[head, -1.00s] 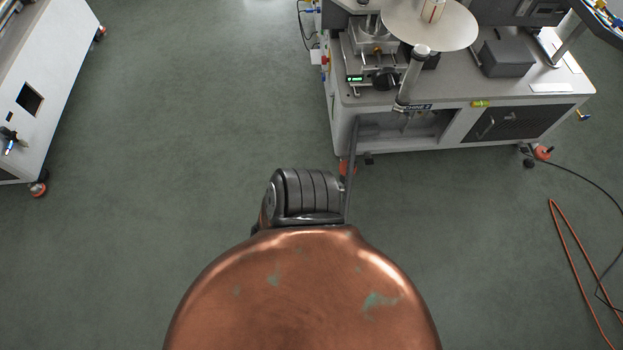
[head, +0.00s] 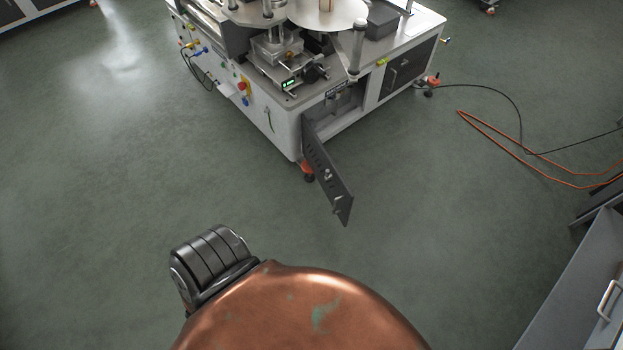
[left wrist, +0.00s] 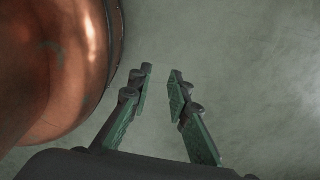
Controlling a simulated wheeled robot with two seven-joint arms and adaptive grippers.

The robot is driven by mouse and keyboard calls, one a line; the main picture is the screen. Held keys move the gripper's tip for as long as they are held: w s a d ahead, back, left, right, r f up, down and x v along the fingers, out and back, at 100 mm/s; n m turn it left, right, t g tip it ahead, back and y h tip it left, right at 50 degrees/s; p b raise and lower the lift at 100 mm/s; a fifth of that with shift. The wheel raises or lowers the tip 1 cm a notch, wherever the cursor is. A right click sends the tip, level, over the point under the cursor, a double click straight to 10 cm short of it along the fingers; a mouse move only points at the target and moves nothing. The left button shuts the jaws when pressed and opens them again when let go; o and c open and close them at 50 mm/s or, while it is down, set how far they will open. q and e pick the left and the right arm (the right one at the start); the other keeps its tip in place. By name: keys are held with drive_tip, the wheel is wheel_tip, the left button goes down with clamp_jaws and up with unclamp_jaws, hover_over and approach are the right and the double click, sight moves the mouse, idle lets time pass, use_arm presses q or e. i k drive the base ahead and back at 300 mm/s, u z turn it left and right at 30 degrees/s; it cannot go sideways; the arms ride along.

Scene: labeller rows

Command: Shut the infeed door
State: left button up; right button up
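The infeed door (head: 327,175) is a dark perforated panel hinged at the near corner of the labelling machine (head: 281,127) in the head view. It stands swung open, out over the floor towards me, with a small latch on its face. The opening (head: 345,103) behind it is uncovered. My left gripper (left wrist: 160,78) shows in the left wrist view with its two green-padded fingers apart and nothing between them, beside my copper-coloured body. No gripper shows in the head view, and the door is not in the left wrist view.
A second, closed dark door (head: 408,69) is on the machine's right part. An orange cable (head: 520,160) and a black cable lie on the floor at right. A grey cabinet (head: 580,290) with a handle stands at lower right. The floor left of the door is clear.

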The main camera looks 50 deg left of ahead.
sight(339, 193)
drive_tip(key=u, duration=1.5)
drive_tip(key=i, duration=0.5)
drive_tip(key=z, duration=0.3)
drive_tip(key=k, duration=0.8)
drive_tip(key=u, duration=0.55)
